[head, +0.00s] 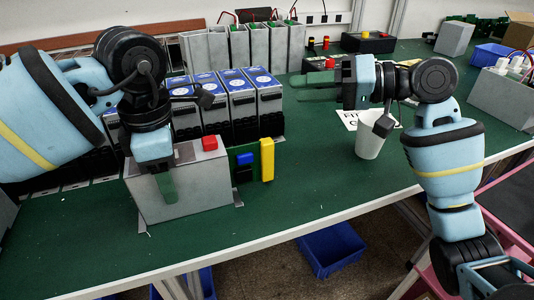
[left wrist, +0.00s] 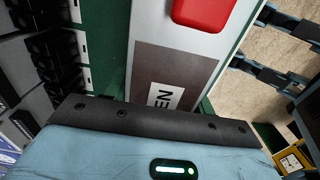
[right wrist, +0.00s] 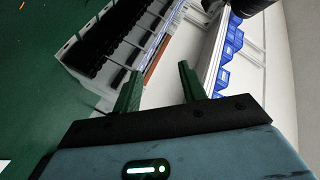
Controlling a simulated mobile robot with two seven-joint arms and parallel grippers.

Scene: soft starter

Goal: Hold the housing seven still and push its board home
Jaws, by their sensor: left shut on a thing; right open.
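The housing (head: 185,192) is a grey box with a red block (head: 210,143) on top, standing near the table's front edge. Its top, with the red block and a partly hidden label, fills the middle of the left wrist view (left wrist: 185,30). My left gripper (head: 160,170) is shut on the housing from above, one green finger down its front face. The board (head: 243,172), green with a blue block and a tall yellow block, sticks out of the housing's right side. My right gripper (head: 318,87) is open and empty, above the table, right of and behind the board.
A row of blue-topped units (head: 240,95) stands behind the housing, with grey housings (head: 258,45) further back. A white cup (head: 369,145) and a paper sheet (head: 350,118) are below my right arm. The table (head: 310,170) right of the board is clear. A blue bin (head: 332,248) is on the floor.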

